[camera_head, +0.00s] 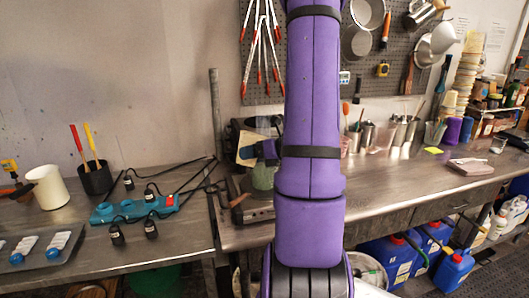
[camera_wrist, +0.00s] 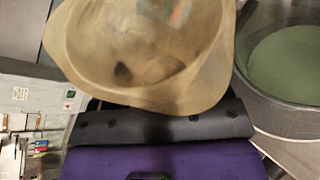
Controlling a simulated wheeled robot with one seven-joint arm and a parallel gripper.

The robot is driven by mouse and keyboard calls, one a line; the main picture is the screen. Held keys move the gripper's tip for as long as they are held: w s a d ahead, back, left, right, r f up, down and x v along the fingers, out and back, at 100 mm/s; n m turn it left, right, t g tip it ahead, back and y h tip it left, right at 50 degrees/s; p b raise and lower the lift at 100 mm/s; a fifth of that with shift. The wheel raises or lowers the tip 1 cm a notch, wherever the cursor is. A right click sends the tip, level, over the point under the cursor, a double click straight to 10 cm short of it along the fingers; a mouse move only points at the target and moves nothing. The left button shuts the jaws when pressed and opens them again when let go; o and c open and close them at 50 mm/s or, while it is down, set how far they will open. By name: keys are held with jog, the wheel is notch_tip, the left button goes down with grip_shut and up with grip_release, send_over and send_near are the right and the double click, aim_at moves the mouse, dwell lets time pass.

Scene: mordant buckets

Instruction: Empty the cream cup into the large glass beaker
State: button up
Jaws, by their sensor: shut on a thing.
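The cream cup (camera_wrist: 140,50) fills the top of the wrist view, its mouth facing the camera. A dark spot and a pale lump show inside it; I cannot tell what they are. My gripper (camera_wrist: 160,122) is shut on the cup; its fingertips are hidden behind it. In the head view the cup (camera_head: 246,149) looks tilted, left of my gripper (camera_head: 268,150). The large glass beaker (camera_head: 264,178) stands just below, partly hidden by my arm. In the wrist view the beaker (camera_wrist: 292,68) is to the right of the cup, with green contents.
A hotplate (camera_head: 252,208) is under the beaker. On the left bench are a white pitcher (camera_head: 48,187), a black pot with tools (camera_head: 95,177) and a blue power strip (camera_head: 135,208). Steel cups (camera_head: 365,133) stand along the right bench's back. The front of that bench is mostly clear.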

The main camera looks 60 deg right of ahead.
jog(key=shift+a+f, duration=0.25)
jog(key=shift+f, duration=0.2)
notch_tip(320, 180, down, 6)
jog(key=a+n+h, duration=0.2)
jog(key=n+h, duration=0.1)
jog(key=n, duration=0.1)
jog(key=shift+s+a+r+b, duration=0.15)
jog(key=shift+a+r+b, duration=0.05)
jog(key=shift+b, duration=0.25)
jog(key=shift+r, duration=3)
